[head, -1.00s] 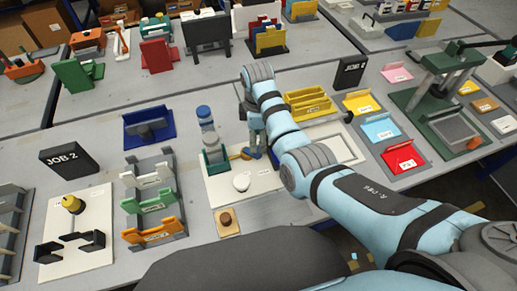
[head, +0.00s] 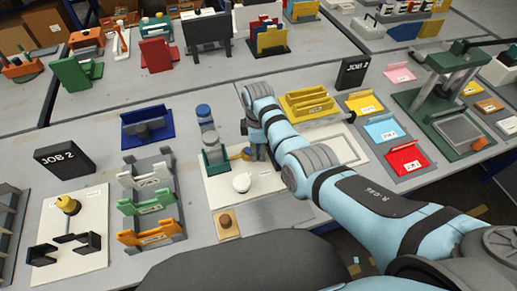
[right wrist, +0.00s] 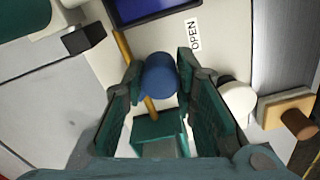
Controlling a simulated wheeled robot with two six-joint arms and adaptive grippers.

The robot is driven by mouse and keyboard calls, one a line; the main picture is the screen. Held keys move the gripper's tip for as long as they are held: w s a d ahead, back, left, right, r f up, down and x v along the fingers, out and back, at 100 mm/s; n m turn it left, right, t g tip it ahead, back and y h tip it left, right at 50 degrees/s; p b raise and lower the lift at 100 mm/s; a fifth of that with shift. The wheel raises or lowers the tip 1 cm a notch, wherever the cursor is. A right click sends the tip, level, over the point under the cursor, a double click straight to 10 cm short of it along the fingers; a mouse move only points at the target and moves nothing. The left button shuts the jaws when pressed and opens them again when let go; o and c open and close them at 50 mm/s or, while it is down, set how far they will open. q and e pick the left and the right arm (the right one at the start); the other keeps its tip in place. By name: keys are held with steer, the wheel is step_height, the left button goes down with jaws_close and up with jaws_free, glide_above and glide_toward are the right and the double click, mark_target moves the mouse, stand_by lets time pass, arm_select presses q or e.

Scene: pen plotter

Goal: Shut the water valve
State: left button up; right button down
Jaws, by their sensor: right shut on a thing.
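My fingers hide the knob there. My left gripper is not in view.
A green block (head: 213,154) stands left of my right gripper. A white round knob (head: 241,182) and a wooden block with a peg (head: 226,222) are nearer. A yellow tray (head: 309,104) lies behind my forearm. Coloured trays, like the red one (head: 404,158), lie to the right.

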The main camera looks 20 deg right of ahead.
steer(key=shift+s+a+r+m+p, duration=0.1)
steer(key=shift+s+a+m+p, duration=0.1)
steer(key=shift+m+p, duration=0.5)
steer(key=shift+s+a+m+p, duration=0.1)
steer(key=shift+a+m+p, duration=0.1)
steer(key=shift+m+p, duration=0.3)
steer(key=shift+s+a+m+p, duration=0.1)
steer(key=shift+a+m+p, duration=0.05)
steer(key=shift+m, duration=0.55)
steer(key=shift+a+m, duration=0.35)
steer(key=shift+m, duration=0.55)
steer(key=shift+s+a+m+p, duration=0.1)
steer(key=shift+a+m+p, duration=0.25)
steer(key=shift+m, duration=0.65)
steer(key=m, duration=0.1)
steer(key=a+m, duration=0.1)
steer(key=m, duration=0.1)
steer(key=shift+a+f+b, duration=0.2)
steer(key=shift+b, duration=0.1)
steer(key=m, duration=0.2)
steer(key=m+b, duration=0.1)
steer(key=shift+w+a, duration=0.25)
steer(key=shift+a, duration=0.15)
steer(key=shift+w+a+m+b, duration=0.15)
steer(key=shift+a+m+b, duration=0.2)
steer(key=shift+m, duration=0.45)
steer(key=shift+w+a+m+b, duration=0.15)
steer(key=shift+m+b, duration=0.3)
steer(key=shift+m, duration=0.35)
steer(key=shift+r, duration=0.1)
